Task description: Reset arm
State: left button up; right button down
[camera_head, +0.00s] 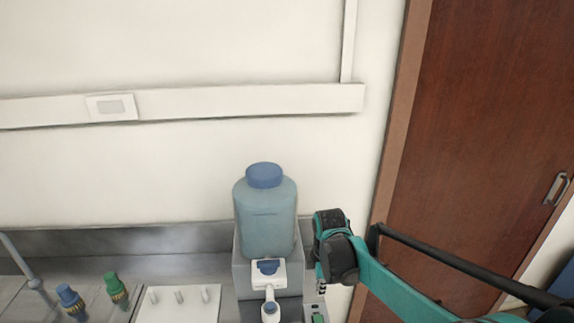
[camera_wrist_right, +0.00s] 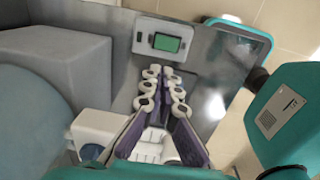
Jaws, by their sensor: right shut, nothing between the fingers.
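My right arm comes in from the right in the head view, with a teal link and a dark wrist joint. My right gripper (camera_head: 320,287) hangs below that joint, partly hidden, just right of the bottle's stand. In the right wrist view the gripper (camera_wrist_right: 163,82) shows its two fingers close together at the far end, shut with nothing between them. It is above a small device (camera_wrist_right: 143,40) with a green screen. The device (camera_head: 317,318) also shows at the bottom edge of the head view. My left gripper is not in view.
A blue-capped bottle (camera_head: 266,215) stands on a grey block (camera_head: 286,276) with a white tap (camera_head: 268,275), close to my right wrist. A white board with pegs (camera_head: 210,302) and blue and green fittings (camera_head: 114,287) are left. A brown door (camera_head: 470,130) is at right.

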jog(key=s+d+f+m+t+b, duration=0.2)
jog(key=s+m+t+b, duration=0.1)
jog(key=s+m, duration=0.5)
jog(key=s+d+f+m+t+b, duration=0.2)
jog(key=s+m+b, duration=0.4)
jog(key=s+m, duration=0.3)
jog(key=shift+d+f+m+t, duration=0.35)
jog(key=shift+d+m+t, duration=0.2)
jog(key=shift+t, duration=0.25)
